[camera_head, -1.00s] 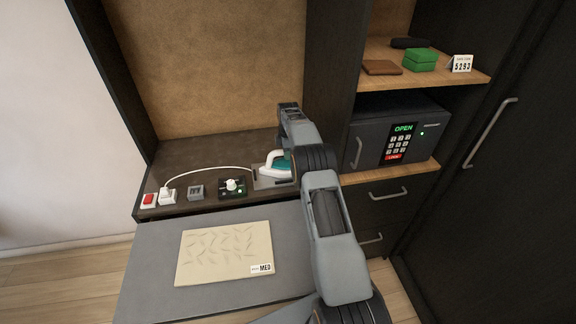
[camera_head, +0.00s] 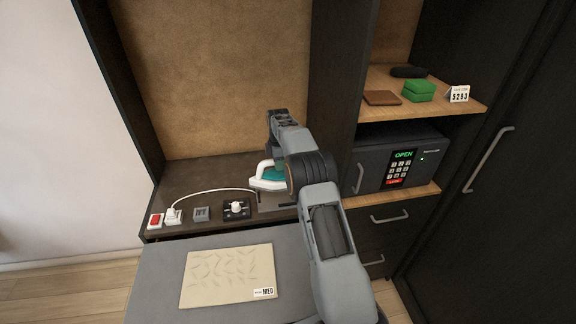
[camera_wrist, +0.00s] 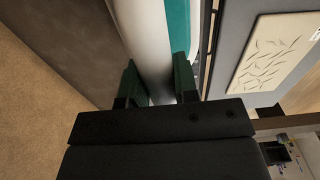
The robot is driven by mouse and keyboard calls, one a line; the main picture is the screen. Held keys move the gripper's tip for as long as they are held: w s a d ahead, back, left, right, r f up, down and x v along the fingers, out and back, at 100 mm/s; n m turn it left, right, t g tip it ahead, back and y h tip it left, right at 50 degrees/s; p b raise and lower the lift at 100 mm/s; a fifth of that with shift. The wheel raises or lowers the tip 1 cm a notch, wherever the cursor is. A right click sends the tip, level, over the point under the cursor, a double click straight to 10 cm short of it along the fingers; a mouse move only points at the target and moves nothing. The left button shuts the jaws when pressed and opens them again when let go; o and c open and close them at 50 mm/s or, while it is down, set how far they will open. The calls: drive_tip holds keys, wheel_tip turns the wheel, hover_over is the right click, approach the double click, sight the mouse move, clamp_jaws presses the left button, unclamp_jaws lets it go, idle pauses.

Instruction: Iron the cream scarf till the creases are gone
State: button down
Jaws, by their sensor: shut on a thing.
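The cream scarf (camera_head: 225,275) lies flat on the grey ironing board (camera_head: 160,265), with many crease marks and a tag reading MED at its lower right corner. It also shows in the wrist view (camera_wrist: 272,50). The white and teal iron (camera_head: 266,178) is held above the dark counter, behind the board. In the wrist view, my gripper (camera_wrist: 160,85) is shut on the iron's white handle (camera_wrist: 145,35), with a dark green finger on each side. In the head view my arm hides the gripper's fingers and part of the iron.
A white cord runs from the iron to a plug by a red switch (camera_head: 155,220). A dial box (camera_head: 237,208) and small grey box (camera_head: 201,214) sit on the counter (camera_head: 185,180). A shelf above holds green boxes (camera_head: 418,91).

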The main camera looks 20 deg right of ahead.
drive_tip(key=s+a+r, duration=0.1)
drive_tip(key=a+r, duration=0.6)
drive_tip(key=a, duration=0.1)
drive_tip(key=shift+s+a+r, duration=0.15)
drive_tip(key=shift+a+r, duration=0.1)
drive_tip(key=shift+r, duration=0.15)
idle(0.3)
